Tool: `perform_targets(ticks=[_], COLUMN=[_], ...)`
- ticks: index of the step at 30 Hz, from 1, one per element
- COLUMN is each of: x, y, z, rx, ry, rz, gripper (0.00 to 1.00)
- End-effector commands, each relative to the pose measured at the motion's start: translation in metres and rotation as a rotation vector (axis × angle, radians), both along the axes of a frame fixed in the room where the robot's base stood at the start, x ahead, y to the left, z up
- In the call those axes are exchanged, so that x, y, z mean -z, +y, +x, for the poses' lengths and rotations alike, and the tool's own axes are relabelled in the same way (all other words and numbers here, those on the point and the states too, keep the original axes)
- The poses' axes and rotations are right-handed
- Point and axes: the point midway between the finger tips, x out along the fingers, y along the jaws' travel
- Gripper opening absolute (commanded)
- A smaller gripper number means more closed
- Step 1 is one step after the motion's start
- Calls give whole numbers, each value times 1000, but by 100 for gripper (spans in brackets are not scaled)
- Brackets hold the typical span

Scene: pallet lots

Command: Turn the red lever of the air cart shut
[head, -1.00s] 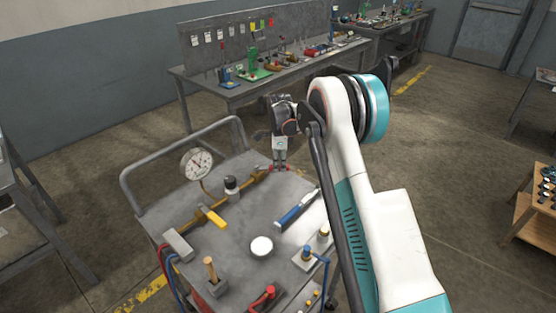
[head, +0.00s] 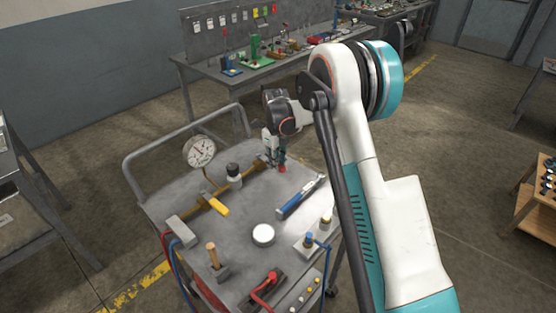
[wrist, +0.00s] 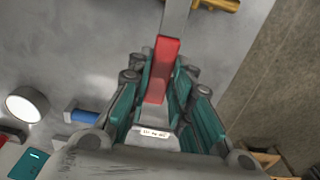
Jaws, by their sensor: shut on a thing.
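The red lever (wrist: 161,68) shows in the wrist view between the two teal-padded fingers of my gripper (wrist: 160,88). The fingers are shut on it. In the head view my gripper (head: 274,156) points down at the far right part of the air cart (head: 290,232), and a red bit of the lever (head: 282,169) shows at its fingertips. The brass pipe (head: 195,215) runs across the cart top towards the lever. A yellow lever (head: 219,207) sits on this pipe. The joint between the red lever and the pipe is hidden by my gripper in the head view.
A pressure gauge (head: 200,151) stands up at the cart's left. A blue-handled tool (head: 299,197), a white round lid (head: 263,234) and a wooden-handled tool (head: 213,256) are on the cart top. A grey rail (head: 140,152) rises at the far side. A workbench (head: 260,88) stands behind.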

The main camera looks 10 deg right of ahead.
Motion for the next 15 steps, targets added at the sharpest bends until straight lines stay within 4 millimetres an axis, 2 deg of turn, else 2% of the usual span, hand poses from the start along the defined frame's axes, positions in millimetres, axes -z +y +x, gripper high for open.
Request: perform_targets(ticks=[15], x=[-1], y=[4], z=[-1], rx=[40], ry=[-2], rz=[1], gripper=[0])
